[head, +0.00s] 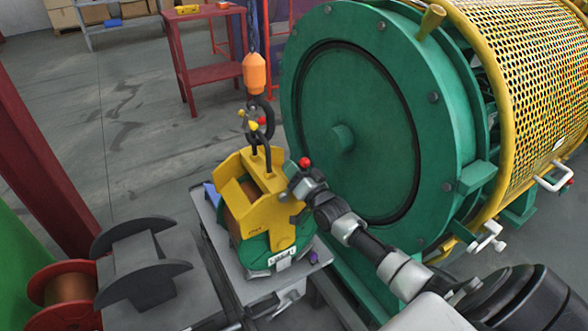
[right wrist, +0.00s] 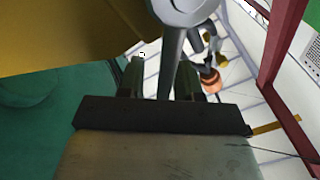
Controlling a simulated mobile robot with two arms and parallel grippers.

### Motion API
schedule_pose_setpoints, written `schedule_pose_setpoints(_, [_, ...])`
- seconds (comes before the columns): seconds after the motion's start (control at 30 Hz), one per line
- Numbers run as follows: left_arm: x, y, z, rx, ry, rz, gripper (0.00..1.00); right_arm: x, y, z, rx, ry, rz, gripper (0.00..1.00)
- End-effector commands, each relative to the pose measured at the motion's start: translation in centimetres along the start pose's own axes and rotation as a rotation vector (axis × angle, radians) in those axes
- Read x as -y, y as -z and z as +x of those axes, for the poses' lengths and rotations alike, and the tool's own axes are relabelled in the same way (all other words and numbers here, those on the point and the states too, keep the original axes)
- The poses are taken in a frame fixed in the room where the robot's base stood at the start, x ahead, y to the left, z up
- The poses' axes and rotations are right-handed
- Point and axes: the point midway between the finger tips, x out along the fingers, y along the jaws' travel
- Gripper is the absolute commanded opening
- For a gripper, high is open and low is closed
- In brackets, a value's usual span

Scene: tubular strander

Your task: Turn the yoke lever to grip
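The yellow yoke (head: 262,208) hangs upright on a hook and chain over a copper spool (head: 240,204). A lever with a red knob (head: 304,162) stands at its right side. My right gripper (head: 296,192) is at this side, close to the lever and partly hiding it. In the right wrist view a grey rod (right wrist: 171,60), seemingly the lever, runs between the two fingers of my right gripper (right wrist: 160,80). A gap shows between the left finger and the rod. The right finger looks close to the rod; contact cannot be told. My left gripper is out of view.
The large green strander disc (head: 350,130) stands close behind my right arm, with a yellow mesh guard (head: 540,70) at right. An orange hoist block (head: 255,73) hangs above the yoke. A grey cart (head: 212,235) is below. A red spool (head: 62,285) lies at lower left.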

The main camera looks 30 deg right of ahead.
Motion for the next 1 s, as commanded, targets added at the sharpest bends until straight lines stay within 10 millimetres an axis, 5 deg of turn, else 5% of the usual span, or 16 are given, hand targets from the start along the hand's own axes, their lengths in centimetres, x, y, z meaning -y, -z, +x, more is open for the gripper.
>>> schedule_pose_setpoints(0.37, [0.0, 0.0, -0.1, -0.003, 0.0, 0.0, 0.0, 0.0, -0.1, -0.5, 0.002, 0.0, -0.005, 0.37])
schedule_pose_setpoints(1.0, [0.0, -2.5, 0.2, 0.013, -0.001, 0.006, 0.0, 0.0, 0.0, -10.2, 0.002, 0.0, -0.004, 0.37])
